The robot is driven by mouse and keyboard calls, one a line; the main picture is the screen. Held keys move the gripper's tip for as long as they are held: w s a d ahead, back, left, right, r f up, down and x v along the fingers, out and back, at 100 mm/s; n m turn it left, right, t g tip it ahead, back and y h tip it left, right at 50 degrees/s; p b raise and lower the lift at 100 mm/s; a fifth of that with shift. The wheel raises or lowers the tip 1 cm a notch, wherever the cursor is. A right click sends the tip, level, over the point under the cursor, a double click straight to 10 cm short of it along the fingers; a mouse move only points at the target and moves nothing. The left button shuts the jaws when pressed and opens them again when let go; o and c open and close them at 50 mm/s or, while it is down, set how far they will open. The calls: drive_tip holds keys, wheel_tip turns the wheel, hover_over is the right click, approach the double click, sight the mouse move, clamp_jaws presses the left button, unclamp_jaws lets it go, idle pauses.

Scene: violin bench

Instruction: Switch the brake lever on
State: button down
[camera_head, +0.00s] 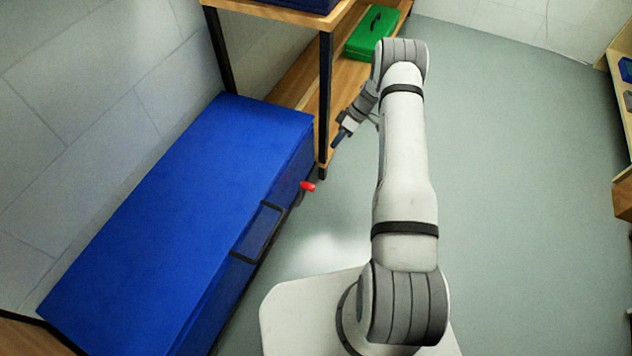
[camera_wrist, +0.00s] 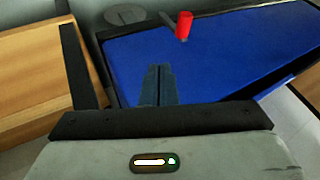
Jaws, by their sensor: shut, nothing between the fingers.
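The brake lever shows as a red-tipped handle (camera_head: 307,186) at the front side of a blue chest, near its far right corner. In the wrist view the red handle (camera_wrist: 184,25) stands up against the blue, ahead of my fingers and a little to their right. My gripper (camera_head: 340,137) is shut and empty, above and beyond the lever in the head view and apart from it. Its closed fingertips also show in the wrist view (camera_wrist: 158,72). The lever's base is too small to make out clearly.
The blue chest (camera_head: 180,210) has a dark handle frame (camera_head: 257,232) on its front. A wooden shelf unit (camera_head: 318,85) with black posts stands close to my gripper and holds a green case (camera_head: 373,32). The grey floor (camera_head: 520,200) to the right is clear.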

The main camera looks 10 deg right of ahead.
wheel_tip(320, 180, down, 3)
drive_tip(key=shift+f, duration=0.1)
drive_tip(key=s+a+f+b, duration=0.3)
drive_tip(key=s+a+f, duration=0.2)
drive_tip(key=a+f, duration=0.3)
idle(0.6)
drive_tip(key=shift+b, duration=0.3)
